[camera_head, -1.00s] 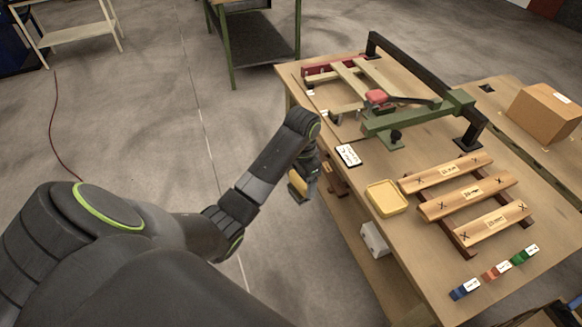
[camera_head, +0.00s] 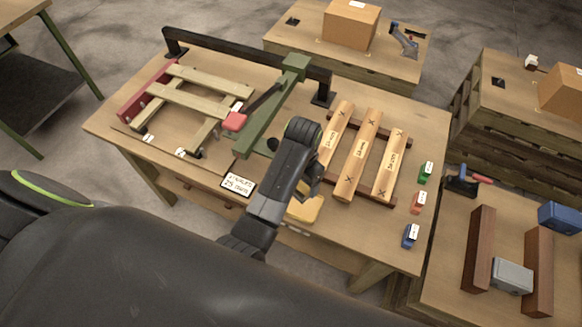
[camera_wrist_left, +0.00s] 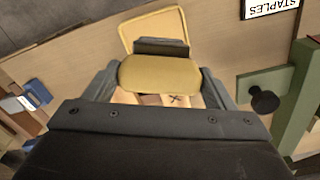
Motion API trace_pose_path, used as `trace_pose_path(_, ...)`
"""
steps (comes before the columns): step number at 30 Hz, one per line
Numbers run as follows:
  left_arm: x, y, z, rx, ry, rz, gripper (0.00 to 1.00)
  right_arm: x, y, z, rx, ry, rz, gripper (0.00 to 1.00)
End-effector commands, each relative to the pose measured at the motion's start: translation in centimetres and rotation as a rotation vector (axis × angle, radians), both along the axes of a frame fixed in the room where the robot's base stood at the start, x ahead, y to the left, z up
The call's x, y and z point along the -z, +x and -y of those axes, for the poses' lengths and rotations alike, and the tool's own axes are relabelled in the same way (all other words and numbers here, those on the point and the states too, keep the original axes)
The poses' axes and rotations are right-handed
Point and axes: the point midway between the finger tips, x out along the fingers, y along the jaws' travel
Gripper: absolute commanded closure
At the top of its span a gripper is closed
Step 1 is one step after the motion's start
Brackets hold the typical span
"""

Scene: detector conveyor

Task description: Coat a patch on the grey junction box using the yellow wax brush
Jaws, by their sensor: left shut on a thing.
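My left gripper (camera_head: 314,182) is over the front of the workbench, close to the yellow tray (camera_head: 306,209). In the left wrist view it is shut on the yellow wax brush (camera_wrist_left: 160,75), a yellow block with a dark strip along it. The brush is hidden or not clear in the head view. The tray (camera_wrist_left: 153,23) lies just beyond the brush in the wrist view. A grey box (camera_head: 512,277), which looks like the junction box, sits between two brown rails on the right-hand table, well apart from the gripper. My right gripper is not in view.
Three labelled wooden slats (camera_head: 358,157) lie on dark rails right of the arm. A green clamp arm (camera_head: 265,125) and wooden frame stand at the left. Small blue, red and green blocks line the right edge. A blue box (camera_head: 562,217) is beyond the grey box.

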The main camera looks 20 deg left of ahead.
Motion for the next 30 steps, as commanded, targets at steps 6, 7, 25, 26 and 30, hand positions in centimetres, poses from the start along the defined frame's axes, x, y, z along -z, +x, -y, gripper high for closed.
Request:
trace_pose_path(6,0.3,-0.2,0.6,0.001,-0.001,0.0,0.41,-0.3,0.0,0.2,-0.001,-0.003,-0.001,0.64)
trace_pose_path(7,0.5,-0.2,0.5,0.001,0.0,-0.001,0.41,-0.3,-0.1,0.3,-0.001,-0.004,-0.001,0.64)
trace_pose_path(25,5.6,-0.2,0.5,0.001,-0.001,0.0,0.41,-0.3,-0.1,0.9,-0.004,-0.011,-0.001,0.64)
trace_pose_path(26,5.7,-0.2,0.5,0.001,0.0,0.001,0.41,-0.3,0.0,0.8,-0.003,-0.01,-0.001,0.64)
trace_pose_path(30,5.9,-0.2,0.5,0.0,-0.001,0.002,0.41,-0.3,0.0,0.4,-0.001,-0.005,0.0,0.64)
